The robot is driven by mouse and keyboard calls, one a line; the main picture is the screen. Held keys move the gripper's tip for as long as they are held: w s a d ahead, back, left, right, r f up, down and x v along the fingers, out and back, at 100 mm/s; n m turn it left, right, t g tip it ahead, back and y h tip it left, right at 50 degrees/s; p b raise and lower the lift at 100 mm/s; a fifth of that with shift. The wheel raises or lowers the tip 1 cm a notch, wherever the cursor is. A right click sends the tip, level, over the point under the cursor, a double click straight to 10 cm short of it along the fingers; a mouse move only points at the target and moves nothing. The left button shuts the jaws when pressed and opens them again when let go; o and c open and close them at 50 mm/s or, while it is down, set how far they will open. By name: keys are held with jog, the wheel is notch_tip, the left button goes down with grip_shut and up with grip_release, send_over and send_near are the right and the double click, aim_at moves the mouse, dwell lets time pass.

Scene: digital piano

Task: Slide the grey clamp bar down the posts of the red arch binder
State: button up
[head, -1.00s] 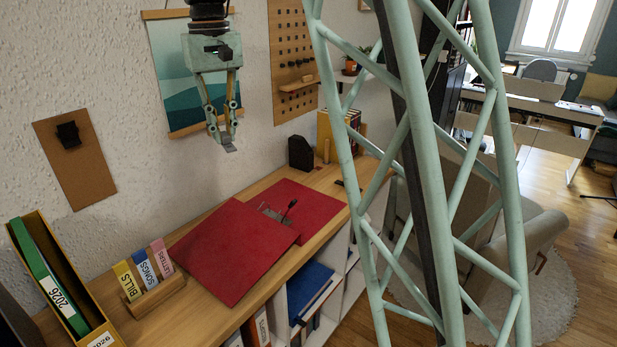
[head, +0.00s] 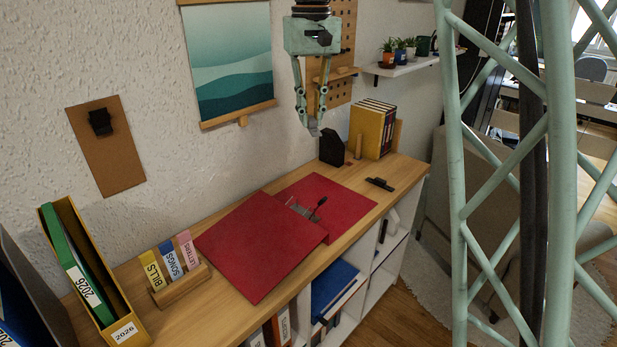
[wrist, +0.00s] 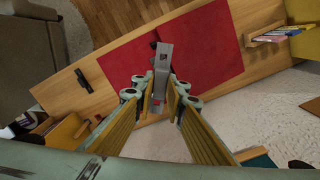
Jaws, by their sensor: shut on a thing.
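The red arch binder (head: 260,245) lies open and flat on the wooden top, with one cover nearer the front left and one at the back right. Its metal mechanism (head: 298,208) and black lever (head: 318,203) sit near the middle; the posts are too small to make out. My gripper (head: 314,128) is above and behind the binder, pointing down, shut on the grey clamp bar. In the wrist view the clamp bar (wrist: 164,62) sticks out from between my fingertips (wrist: 160,95) and hides part of the binder (wrist: 212,45). The bar is clear of the binder.
A black box (head: 332,147) and upright books (head: 370,128) stand behind the binder. A black object (head: 380,184) lies to its right. A holder with labelled tabs (head: 180,288) and a yellow file box (head: 125,330) stand to the left. The air above the binder is clear.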

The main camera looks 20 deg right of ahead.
jog(key=shift+w+f, duration=0.1)
jog(key=shift+w+f+p, duration=0.6)
jog(key=shift+f+p, duration=0.05)
jog(key=shift+p, duration=0.4)
jog(key=w+f+n+p, duration=0.2)
jog(key=f+n+p, duration=0.1)
jog(key=f+p, duration=0.7)
jog(key=w+f+n+p, duration=0.3)
jog(key=f+p, duration=0.8)
jog(key=f, duration=0.1)
jog(key=shift+n, duration=0.3)
jog(key=shift+w+f, duration=0.1)
jog(key=shift+f, duration=0.05)
jog(key=shift+f+b, duration=1)
jog(key=shift+f, duration=1.65)
jog(key=shift+f, duration=0.1)
